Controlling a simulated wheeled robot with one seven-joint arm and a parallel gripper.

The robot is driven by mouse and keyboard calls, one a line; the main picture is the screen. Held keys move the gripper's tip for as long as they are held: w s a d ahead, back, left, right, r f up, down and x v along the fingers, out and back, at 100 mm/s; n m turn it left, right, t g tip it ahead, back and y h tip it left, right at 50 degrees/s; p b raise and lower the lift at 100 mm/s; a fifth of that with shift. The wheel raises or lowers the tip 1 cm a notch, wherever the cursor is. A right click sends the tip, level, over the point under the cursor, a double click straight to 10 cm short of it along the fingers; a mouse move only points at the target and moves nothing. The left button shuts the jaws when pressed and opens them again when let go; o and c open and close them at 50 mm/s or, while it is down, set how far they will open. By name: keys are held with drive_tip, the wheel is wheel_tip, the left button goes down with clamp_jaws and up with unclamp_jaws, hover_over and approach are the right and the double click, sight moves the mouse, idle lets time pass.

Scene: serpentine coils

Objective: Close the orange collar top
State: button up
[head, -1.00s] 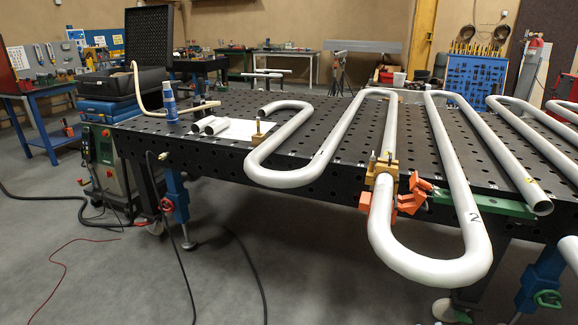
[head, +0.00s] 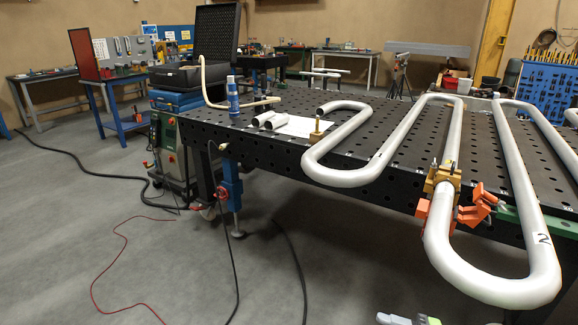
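The orange collar (head: 422,213) sits on the near pipe bend at the table's front edge, just below a brass-coloured clamp block (head: 443,178). Orange parts show on both sides of the pipe. The right-hand orange part (head: 476,208) sticks out to the side with a raised piece, so the collar looks open, its top apart from the pipe. The pipe hides some of it. A small grey and green piece, likely part of my arm or gripper, shows at the bottom edge, below the collar and well apart from it. No fingertips can be made out.
Grey serpentine pipes (head: 497,290) lie on the black perforated table (head: 270,150), one bend overhanging its front. Cables lie on the floor; the front-left floor is otherwise clear.

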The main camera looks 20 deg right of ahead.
drive_tip(key=s+a+r+n+g+h, duration=0.1)
drive_tip(key=a+r+n+g+h, duration=0.25)
drive_tip(key=a+g+h, duration=0.35)
drive_tip(key=s+a+r+n+g+h, duration=0.1)
drive_tip(key=a+r+n+g+h, duration=0.3)
drive_tip(key=a, duration=0.4)
drive_tip(key=s+a+r+n+t+h, duration=0.35)
drive_tip(key=s+r+n+t, duration=0.2)
drive_tip(key=s+r, duration=0.35)
wheel_tip(320, 180, up, 17)
drive_tip(key=p, duration=1.7)
drive_tip(key=shift+d+r+m+p, duration=0.2)
drive_tip(key=shift+d+m+p, duration=0.15)
drive_tip(key=shift+m+p, duration=0.05)
drive_tip(key=shift+r, duration=0.1)
drive_tip(key=shift+c, duration=0.9)
drive_tip(key=shift+f, duration=0.2)
drive_tip(key=shift+c, duration=0.4)
